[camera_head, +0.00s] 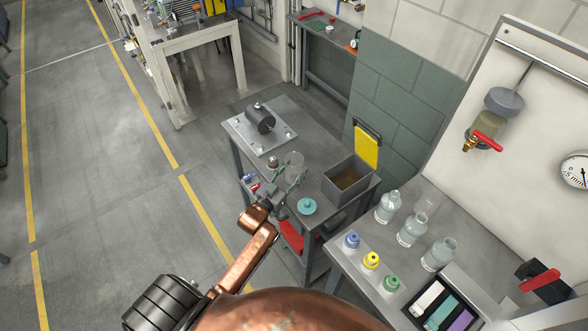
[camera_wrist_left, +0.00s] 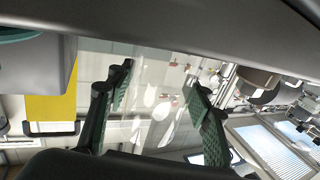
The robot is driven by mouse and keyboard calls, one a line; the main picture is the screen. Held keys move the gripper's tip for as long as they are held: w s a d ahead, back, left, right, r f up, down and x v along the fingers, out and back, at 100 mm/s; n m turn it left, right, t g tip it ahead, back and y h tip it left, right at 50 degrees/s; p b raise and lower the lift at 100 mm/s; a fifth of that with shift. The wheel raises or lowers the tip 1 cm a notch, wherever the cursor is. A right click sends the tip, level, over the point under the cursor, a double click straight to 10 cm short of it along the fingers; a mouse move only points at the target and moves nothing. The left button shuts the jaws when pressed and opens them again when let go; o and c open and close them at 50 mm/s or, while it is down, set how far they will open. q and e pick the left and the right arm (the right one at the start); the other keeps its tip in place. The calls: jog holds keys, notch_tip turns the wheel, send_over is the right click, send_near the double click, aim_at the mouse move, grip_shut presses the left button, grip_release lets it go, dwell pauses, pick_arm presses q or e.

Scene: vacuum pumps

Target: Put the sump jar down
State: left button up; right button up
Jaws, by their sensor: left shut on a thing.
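The sump jar (camera_head: 293,163) is a clear glass vessel, hard to make out against the grey bench. My left gripper (camera_head: 293,181) is shut on it above the bench's near part. In the left wrist view the two dark fingers (camera_wrist_left: 160,82) stand apart with the see-through jar (camera_wrist_left: 150,108) between them. I cannot tell whether the jar touches the bench top. My right gripper is not in view.
The grey bench (camera_head: 318,184) carries a dark pump motor on a plate (camera_head: 246,139), a teal round part (camera_head: 307,206) and an open grey bin (camera_head: 330,188). A right-hand bench (camera_head: 372,240) holds glass bottles and colour-capped bottles.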

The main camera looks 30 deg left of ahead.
pick_arm(q)
jog(key=shift+f, duration=0.25)
dwell(0.4)
jog(key=o, duration=1.4)
jog(key=shift+f, duration=0.1)
jog(key=s, duration=1.2)
jog(key=shift+a, duration=0.15)
jog(key=shift+c, duration=0.2)
grip_shut()
dwell(0.3)
dwell(0.5)
